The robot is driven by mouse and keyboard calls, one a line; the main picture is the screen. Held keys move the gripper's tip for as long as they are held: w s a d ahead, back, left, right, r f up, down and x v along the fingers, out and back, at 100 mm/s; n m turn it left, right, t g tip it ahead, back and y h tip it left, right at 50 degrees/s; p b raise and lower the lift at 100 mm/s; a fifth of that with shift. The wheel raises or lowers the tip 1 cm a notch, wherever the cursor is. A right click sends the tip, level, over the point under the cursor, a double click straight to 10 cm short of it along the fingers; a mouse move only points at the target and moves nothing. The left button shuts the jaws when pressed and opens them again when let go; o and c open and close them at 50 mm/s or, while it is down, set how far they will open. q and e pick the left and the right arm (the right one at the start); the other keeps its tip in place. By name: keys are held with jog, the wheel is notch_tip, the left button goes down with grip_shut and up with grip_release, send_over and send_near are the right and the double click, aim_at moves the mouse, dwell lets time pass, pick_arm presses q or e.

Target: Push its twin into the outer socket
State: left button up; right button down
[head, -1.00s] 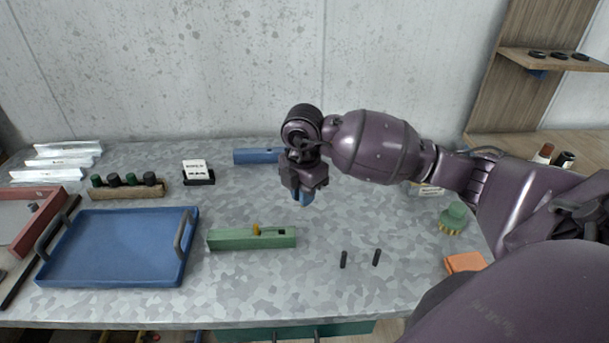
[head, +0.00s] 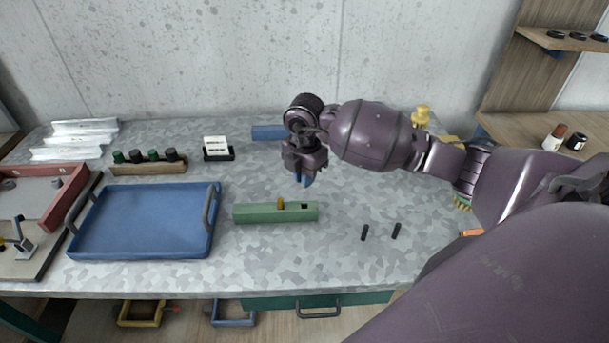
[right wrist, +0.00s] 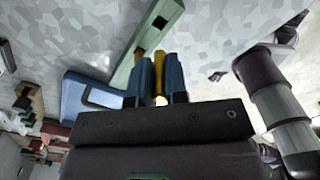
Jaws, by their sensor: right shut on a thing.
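The green block (head: 250,214) lies on the grey table, right of the blue tray. A yellow peg (head: 280,203) stands up from its top, and a dark empty socket (head: 305,206) is to the right of it. In the right wrist view the green block (right wrist: 168,12) shows the open socket (right wrist: 159,22) near its end. My right gripper (head: 304,181) is above and behind the block, apart from it. In the right wrist view its blue fingers are shut on another yellow peg (right wrist: 159,72). In the head view the fingers hide this held peg. My left gripper is not in view.
The blue tray (head: 80,248) with raised handles stands to the left. A wooden rack (head: 150,168) with knobs and a white card holder (head: 217,149) are behind.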

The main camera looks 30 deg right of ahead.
jog(key=shift+f, duration=0.1)
jog(key=shift+f+b, duration=1.85)
jog(key=shift+f, duration=0.9)
pick_arm(q)
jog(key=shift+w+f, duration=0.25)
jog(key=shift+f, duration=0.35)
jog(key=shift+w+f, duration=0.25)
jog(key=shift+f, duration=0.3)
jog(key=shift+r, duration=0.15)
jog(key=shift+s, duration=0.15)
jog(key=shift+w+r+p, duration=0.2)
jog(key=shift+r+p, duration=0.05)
jog(key=shift+p, duration=0.1)
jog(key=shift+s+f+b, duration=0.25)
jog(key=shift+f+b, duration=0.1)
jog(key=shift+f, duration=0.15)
pick_arm(e)
jog(key=shift+f, duration=0.6)
pick_arm(q)
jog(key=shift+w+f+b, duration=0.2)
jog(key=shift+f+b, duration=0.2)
jog(key=shift+b, duration=0.05)
pick_arm(e)
jog(key=shift+f, duration=0.85)
